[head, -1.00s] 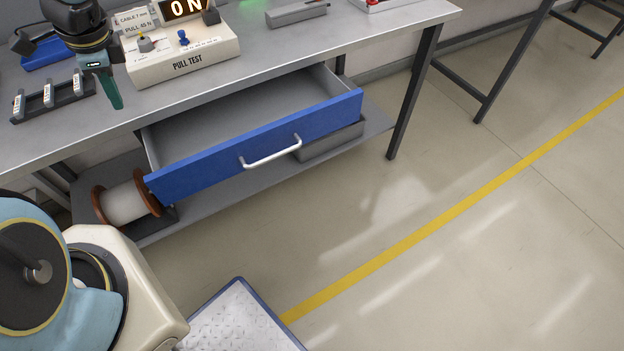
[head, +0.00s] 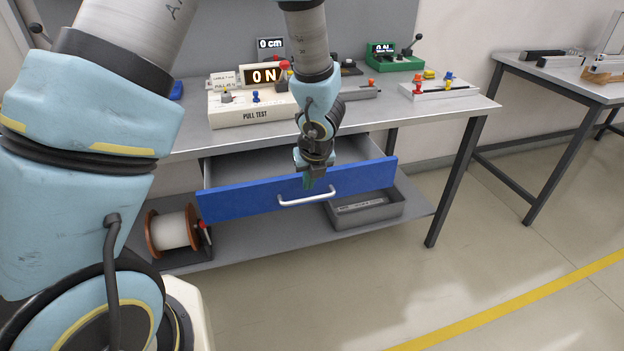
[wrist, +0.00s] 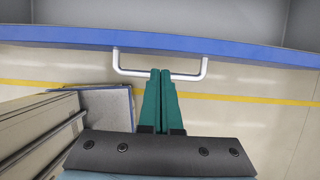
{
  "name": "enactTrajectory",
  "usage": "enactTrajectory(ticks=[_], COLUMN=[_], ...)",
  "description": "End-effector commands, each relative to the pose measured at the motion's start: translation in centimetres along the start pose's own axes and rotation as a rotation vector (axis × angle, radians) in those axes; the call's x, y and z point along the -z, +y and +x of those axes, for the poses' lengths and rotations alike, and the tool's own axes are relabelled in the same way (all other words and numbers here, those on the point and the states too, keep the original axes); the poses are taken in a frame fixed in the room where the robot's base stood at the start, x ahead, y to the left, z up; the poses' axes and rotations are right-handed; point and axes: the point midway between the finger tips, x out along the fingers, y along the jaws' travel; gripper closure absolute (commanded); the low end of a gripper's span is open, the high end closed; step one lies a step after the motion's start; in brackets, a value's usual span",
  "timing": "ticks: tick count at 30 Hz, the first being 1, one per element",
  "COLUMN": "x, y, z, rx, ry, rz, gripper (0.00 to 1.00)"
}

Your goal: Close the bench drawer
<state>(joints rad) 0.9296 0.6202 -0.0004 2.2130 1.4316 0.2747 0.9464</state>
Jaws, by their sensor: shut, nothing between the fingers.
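The bench drawer (head: 240,203) is blue-fronted and stands open under the bench top, its grey inside showing behind the front. Its white bar handle (head: 306,199) is on the middle of the front. My gripper (head: 308,184) is shut and empty, pointing down at the drawer front just above the handle in the head view. In the wrist view, my green fingertips (wrist: 161,72) lie together and overlap the handle (wrist: 190,76) in the picture, below the blue front edge (wrist: 240,50). I cannot tell whether they touch the handle or the front.
The bench top (head: 190,146) carries a pull-test box (head: 256,113) and other devices. A wire spool (head: 172,230) and a grey bin (head: 368,212) stand on the lower shelf. Another bench (head: 560,75) is at the right. The floor in front is clear.

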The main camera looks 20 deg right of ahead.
Motion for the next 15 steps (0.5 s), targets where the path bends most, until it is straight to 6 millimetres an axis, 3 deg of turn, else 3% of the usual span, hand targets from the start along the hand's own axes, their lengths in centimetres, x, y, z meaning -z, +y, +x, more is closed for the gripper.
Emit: enactTrajectory(ticks=[1, 6, 15], x=[0.2, 0.1, 0.0], y=[0.0, 0.0, 0.0], z=[1.2, 3.2, 4.0], rx=[-0.002, -0.001, 0.0], ry=[0.001, 0.0, 0.0], rz=[0.0, -0.001, -0.002], gripper=[1.0, 1.0, 1.0])
